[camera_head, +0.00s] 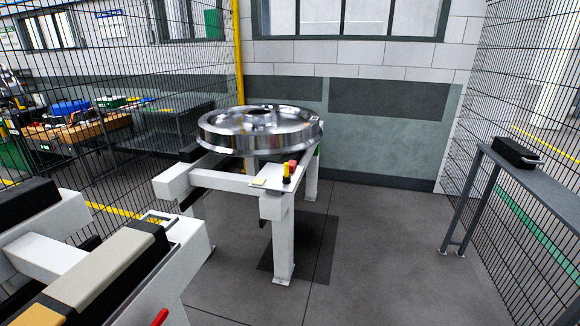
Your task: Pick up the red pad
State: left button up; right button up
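A small red piece (293,166) sits on the white plate at the front right of a white stand (222,181), just beside a yellow and black upright piece (287,173). It is too small to tell whether it is a pad. Another red piece (160,317) shows at the bottom edge, on the near white structure, partly cut off by the frame. A shiny metal rail wheel (260,130) lies flat on top of the stand, behind the small red piece. Neither of my grippers shows in this view.
A white structure with black and beige blocks (105,265) fills the lower left. A narrow grey bench (540,180) with a black box (516,154) stands at the right by the mesh fence. The floor (375,255) between stand and bench is clear.

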aim_at(292, 166)
jog(key=i+l+u, duration=0.15)
jog(key=i+u, duration=0.2)
jog(key=i+l+u, duration=0.2)
jog(key=u, duration=0.15)
jog(key=i+l+u, duration=0.4)
jog(key=k+j, duration=0.05)
